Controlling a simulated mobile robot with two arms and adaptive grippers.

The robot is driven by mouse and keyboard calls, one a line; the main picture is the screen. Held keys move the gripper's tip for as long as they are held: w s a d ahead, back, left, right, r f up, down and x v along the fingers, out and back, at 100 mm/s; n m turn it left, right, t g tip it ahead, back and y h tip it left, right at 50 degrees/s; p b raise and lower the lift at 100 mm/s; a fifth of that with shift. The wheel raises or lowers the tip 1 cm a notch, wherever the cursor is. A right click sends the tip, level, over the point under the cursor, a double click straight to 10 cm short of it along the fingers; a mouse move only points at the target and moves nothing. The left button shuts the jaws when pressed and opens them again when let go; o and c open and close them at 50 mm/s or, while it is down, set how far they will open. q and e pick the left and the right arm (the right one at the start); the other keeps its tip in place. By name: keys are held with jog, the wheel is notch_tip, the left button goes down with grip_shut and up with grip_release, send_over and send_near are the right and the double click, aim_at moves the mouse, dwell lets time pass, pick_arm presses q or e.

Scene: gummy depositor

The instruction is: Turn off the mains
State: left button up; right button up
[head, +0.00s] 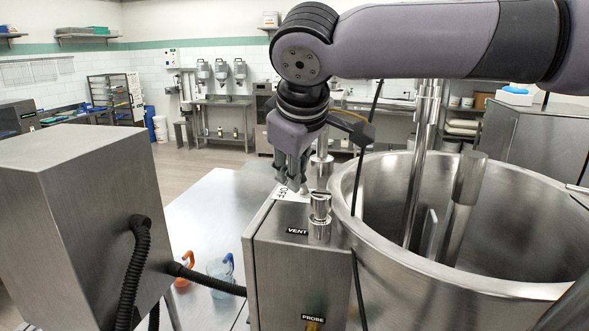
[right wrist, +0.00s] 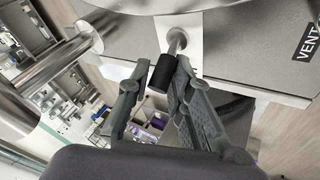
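A steel control box (head: 300,262) stands against the big steel kettle, with a white plate (head: 288,194) on its top that reads "OFF" in part. In the right wrist view a short metal lever with a black grip (right wrist: 162,72) sticks out of the box, likely the mains switch. My right gripper (head: 292,178) is down at the plate. In the right wrist view its two fingers (right wrist: 163,80) are apart, one on each side of the black grip. I cannot tell whether they touch it. The lever is hidden behind the gripper in the head view. My left gripper is not in view.
The open kettle (head: 420,262) fills the right, with upright shafts inside. A metal vent fitting (head: 320,215) stands close beside the gripper, by the VENT label (head: 297,231). A steel cabinet (head: 75,215) with black hoses is at left.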

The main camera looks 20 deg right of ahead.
jog(key=o, duration=0.4)
jog(key=shift+c, duration=0.2)
jog(key=v, duration=1.1)
jog(key=shift+r, duration=0.4)
jog(key=shift+s, duration=0.15)
